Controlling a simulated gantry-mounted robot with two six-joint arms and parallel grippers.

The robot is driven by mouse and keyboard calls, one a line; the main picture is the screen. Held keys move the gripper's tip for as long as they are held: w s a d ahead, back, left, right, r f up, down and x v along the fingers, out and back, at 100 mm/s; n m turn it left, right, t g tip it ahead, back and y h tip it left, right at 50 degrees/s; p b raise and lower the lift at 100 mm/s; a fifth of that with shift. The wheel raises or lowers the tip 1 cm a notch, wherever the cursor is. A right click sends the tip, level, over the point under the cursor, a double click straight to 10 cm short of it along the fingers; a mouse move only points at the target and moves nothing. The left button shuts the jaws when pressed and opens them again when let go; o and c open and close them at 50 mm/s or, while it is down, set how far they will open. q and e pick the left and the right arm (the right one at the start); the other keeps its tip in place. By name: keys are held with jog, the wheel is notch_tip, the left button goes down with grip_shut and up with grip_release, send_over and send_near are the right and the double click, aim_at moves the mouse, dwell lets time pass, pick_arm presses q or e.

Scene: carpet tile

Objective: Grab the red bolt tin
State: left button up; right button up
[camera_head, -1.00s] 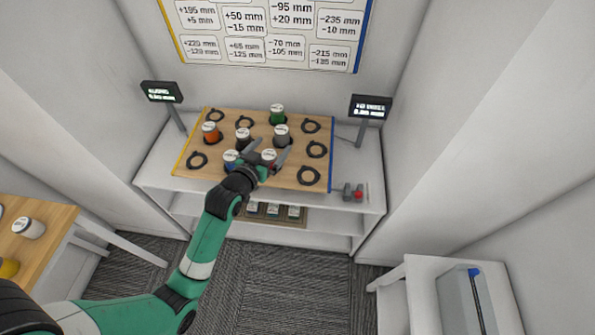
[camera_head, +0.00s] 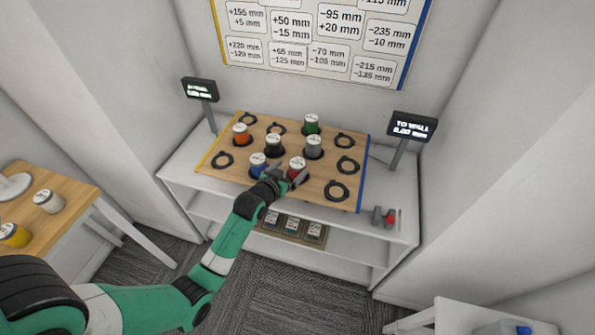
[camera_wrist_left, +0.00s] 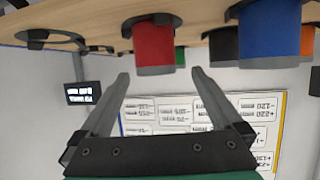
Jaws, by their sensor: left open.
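The red tin (camera_head: 297,166) stands upright with a white lid in the front row of the wooden board (camera_head: 315,188). In the left wrist view, which is upside down, the red tin (camera_wrist_left: 154,42) is just past the fingertips, roughly between their lines. My left gripper (camera_head: 287,177) is open and empty in front of the red tin. Its two fingers (camera_wrist_left: 158,74) also show in the wrist view, apart from the tin. The blue tin (camera_head: 259,165) stands to the left of the red one; it also shows in the wrist view (camera_wrist_left: 270,30). My right gripper is not in view.
Black (camera_head: 274,144), grey (camera_head: 314,147), orange (camera_head: 241,133) and green (camera_head: 312,124) tins stand behind on the board. Several empty black rings lie around them. Two small displays stand at the shelf's sides. A red button (camera_head: 391,218) is at the right front.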

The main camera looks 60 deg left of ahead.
aim_at(297, 165)
pick_arm(q)
jog(key=b+x, duration=0.1)
jog(key=x, duration=0.1)
jog(key=b+x, duration=0.1)
jog(key=x, duration=0.2)
jog(key=shift+w+d+f, duration=0.15)
jog(key=shift+f, duration=0.15)
jog(key=shift+r, duration=0.1)
grip_shut()
